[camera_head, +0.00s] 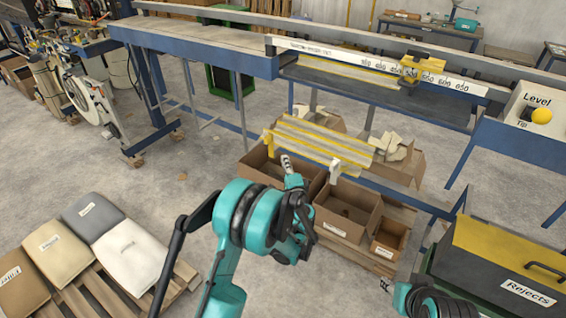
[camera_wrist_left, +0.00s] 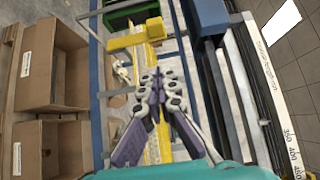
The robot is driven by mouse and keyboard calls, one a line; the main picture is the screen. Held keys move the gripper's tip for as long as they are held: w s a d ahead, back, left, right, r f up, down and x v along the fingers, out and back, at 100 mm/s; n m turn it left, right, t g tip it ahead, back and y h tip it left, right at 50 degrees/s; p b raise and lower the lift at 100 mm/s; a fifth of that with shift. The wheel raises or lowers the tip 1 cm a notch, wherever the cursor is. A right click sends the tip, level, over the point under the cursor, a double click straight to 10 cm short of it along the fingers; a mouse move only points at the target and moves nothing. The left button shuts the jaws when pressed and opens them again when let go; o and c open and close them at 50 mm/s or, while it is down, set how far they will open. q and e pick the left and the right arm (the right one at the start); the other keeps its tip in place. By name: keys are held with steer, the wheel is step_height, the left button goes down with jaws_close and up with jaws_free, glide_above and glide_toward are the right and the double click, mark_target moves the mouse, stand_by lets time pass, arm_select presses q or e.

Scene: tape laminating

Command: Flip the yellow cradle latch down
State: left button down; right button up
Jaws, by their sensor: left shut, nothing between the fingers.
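The yellow cradle latch (camera_head: 268,143) is at the left end of the cradle (camera_head: 318,143), which carries long grey and yellow strips. In the left wrist view the latch (camera_wrist_left: 125,42) is a yellow bar beyond my fingertips, joined to a yellow block. I cannot tell for sure whether it is up or down. My left gripper (camera_head: 287,162) is shut and empty, just right of the latch and in front of the cradle; its closed fingers (camera_wrist_left: 157,80) appear apart from the latch in the left wrist view. My right gripper (camera_head: 386,286) shows only partly at the bottom; its jaws are unclear.
Open cardboard boxes (camera_head: 346,206) stand below the cradle. A white numbered ruler rail (camera_head: 375,67) with a yellow slider (camera_head: 422,70) runs behind it. A black-and-yellow Rejects bin (camera_head: 500,262) is at the right. Sacks (camera_head: 92,215) lie on a pallet at the left.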

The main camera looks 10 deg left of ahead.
arm_select(q)
steer(key=b, duration=0.2)
glide_toward(271, 139)
steer(key=w, duration=0.4)
steer(key=shift+w+a+f, duration=0.1)
steer(key=shift+w+a, duration=0.2)
steer(key=shift+a, duration=0.4)
steer(key=shift+w+a+b, duration=0.2)
steer(key=shift+a+b, duration=0.1)
steer(key=shift+a, duration=0.25)
